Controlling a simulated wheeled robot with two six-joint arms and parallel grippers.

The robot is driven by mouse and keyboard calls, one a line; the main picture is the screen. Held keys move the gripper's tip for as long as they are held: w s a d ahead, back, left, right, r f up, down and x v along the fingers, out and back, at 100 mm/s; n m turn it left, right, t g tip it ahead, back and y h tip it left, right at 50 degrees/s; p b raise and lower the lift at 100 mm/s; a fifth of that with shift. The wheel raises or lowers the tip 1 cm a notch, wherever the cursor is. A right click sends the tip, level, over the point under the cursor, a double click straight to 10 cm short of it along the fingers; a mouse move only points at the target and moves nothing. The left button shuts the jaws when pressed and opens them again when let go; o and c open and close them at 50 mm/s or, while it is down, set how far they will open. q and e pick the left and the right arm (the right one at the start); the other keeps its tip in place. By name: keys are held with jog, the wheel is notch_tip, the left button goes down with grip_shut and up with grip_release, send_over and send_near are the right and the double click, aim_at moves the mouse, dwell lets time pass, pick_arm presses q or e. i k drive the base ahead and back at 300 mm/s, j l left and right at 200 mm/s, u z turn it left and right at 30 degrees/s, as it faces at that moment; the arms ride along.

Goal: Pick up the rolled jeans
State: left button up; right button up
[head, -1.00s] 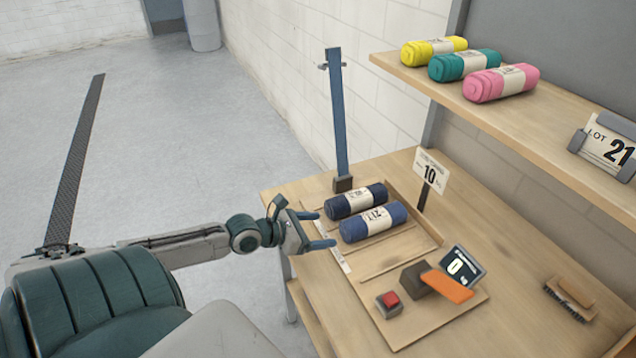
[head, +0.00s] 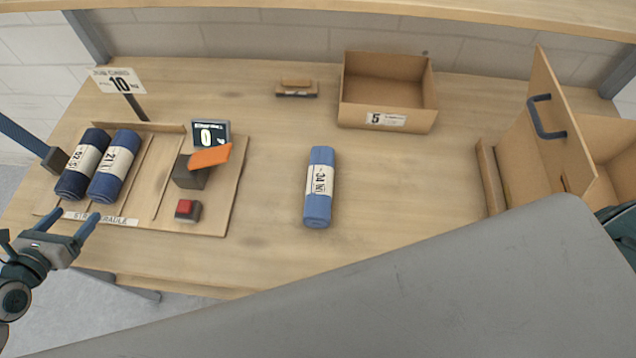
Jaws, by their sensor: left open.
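A blue rolled pair of jeans (head: 319,208) with a white paper band reading 34 lies alone on the bare middle of the bench. Two more rolls lie side by side at the left end of the wooden cradle board (head: 215,215): a dark navy roll (head: 95,140) and a blue roll (head: 126,141), both banded. My left gripper (head: 74,216) is open and empty at the bench's front left edge, just in front of these two rolls and apart from them. My right gripper is not in view.
On the board are a small display reading 0 (head: 211,133), an orange piece (head: 210,157), a dark block (head: 188,174) and a red button (head: 185,208). Behind are a brush (head: 297,90) and an open box marked 5 (head: 387,119). A handled wooden panel (head: 550,145) stands right.

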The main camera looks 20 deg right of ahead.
aim_at(320, 176)
jog(key=k+l+z, duration=0.3)
jog(key=k+l, duration=0.15)
jog(key=l, duration=0.3)
jog(key=k+l+z, duration=0.15)
jog(key=l, duration=0.2)
jog(key=k+l+z, duration=0.15)
jog(key=l, duration=0.3)
jog(key=k, duration=0.05)
